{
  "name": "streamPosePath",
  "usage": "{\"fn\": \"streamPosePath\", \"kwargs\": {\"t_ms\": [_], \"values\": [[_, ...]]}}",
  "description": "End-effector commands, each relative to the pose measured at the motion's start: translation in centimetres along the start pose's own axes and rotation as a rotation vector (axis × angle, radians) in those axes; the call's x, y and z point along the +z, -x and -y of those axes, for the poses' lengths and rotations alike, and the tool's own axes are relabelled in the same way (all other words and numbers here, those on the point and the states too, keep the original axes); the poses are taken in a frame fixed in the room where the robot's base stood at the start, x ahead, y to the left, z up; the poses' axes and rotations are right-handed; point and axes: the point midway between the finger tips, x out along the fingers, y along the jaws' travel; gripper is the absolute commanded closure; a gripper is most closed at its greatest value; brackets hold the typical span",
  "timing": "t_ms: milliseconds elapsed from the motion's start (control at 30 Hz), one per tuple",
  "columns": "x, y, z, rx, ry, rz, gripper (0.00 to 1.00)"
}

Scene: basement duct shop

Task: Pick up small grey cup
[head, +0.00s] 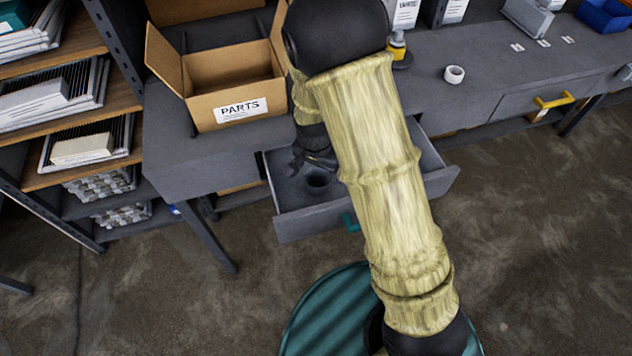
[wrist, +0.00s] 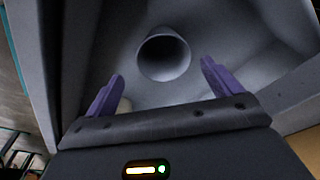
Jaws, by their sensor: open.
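The small grey cup (head: 318,181) stands in an open grey drawer (head: 300,225) under the workbench. In the wrist view the cup (wrist: 164,57) has its round open mouth toward the camera, a little ahead of the fingertips and roughly between them. My gripper (wrist: 160,80) is open, with two purple fingers apart and nothing between them. In the head view my gripper (head: 308,163) is over the drawer, just beside the cup, and partly hidden by my arm. My arm also hides the middle of the drawer.
The drawer walls stand close around the cup. A cardboard PARTS box (head: 232,75) sits on the workbench (head: 190,150) above left. A white tape roll (head: 454,74) lies on the bench at right. A shelf (head: 60,115) with stacked trays stands at left.

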Motion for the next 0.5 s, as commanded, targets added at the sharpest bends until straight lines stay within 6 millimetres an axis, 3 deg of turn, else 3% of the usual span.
{"fn": "streamPosePath", "kwargs": {"t_ms": [500], "values": [[0.8,-5.0,1.0,0.000,0.009,0.001,0.10]]}}
